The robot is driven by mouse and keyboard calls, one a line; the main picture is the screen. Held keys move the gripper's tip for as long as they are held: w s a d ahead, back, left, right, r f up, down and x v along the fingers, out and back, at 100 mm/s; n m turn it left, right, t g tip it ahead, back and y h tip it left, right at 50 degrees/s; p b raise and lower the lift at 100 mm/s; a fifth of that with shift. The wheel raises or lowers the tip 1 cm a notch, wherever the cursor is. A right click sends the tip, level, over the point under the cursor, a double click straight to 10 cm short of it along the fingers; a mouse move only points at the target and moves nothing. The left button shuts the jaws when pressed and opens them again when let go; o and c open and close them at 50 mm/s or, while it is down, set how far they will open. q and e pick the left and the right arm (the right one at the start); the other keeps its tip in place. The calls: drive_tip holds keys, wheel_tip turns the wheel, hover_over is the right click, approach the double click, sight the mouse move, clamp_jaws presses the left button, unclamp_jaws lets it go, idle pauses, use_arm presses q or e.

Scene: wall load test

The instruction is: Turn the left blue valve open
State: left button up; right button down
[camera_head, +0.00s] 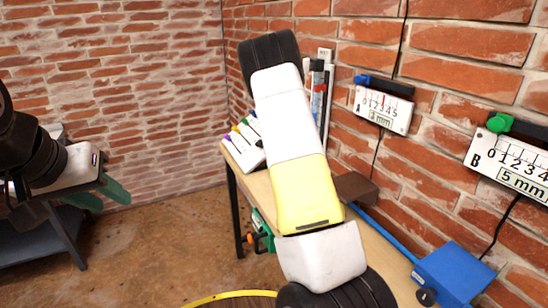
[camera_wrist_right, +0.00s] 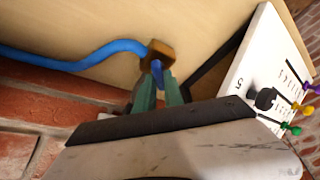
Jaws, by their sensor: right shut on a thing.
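In the right wrist view, a brown block (camera_wrist_right: 160,53) sits on the wooden surface with a blue hose running from it. A small blue valve part (camera_wrist_right: 157,72) shows at this block, between the green fingers of my right gripper (camera_wrist_right: 158,90). The fingers are shut on it. In the head view the brown block (camera_head: 357,188) shows beside my right arm, which hides the right gripper and the valve part. My left gripper (camera_head: 113,201) hangs at the far left, open and empty, away from the bench.
The wooden bench (camera_head: 262,188) stands along the brick wall. A white box (camera_head: 243,148) with coloured knobs stands at its far end. Gauges A (camera_head: 383,108) and B (camera_head: 508,165) hang on the wall. A blue box (camera_head: 452,273) lies near right. The floor at left is mostly clear.

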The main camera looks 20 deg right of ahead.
drive_tip(key=n, duration=0.2)
drive_tip(key=n+y, duration=0.1)
drive_tip(key=n, duration=0.1)
drive_tip(key=shift+d+r+n+t+y, duration=0.1)
drive_tip(key=shift+d+n+t+y, duration=0.1)
drive_tip(key=shift+n+t+y, duration=0.15)
drive_tip(key=shift+n+y, duration=0.85)
drive_tip(key=shift+n, duration=1.3)
drive_tip(key=c, duration=1.5)
unclamp_jaws()
drive_tip(key=shift+o, duration=0.3)
drive_tip(key=v, duration=0.7)
drive_tip(key=shift+s+r, duration=0.2)
drive_tip(key=shift+r, duration=0.05)
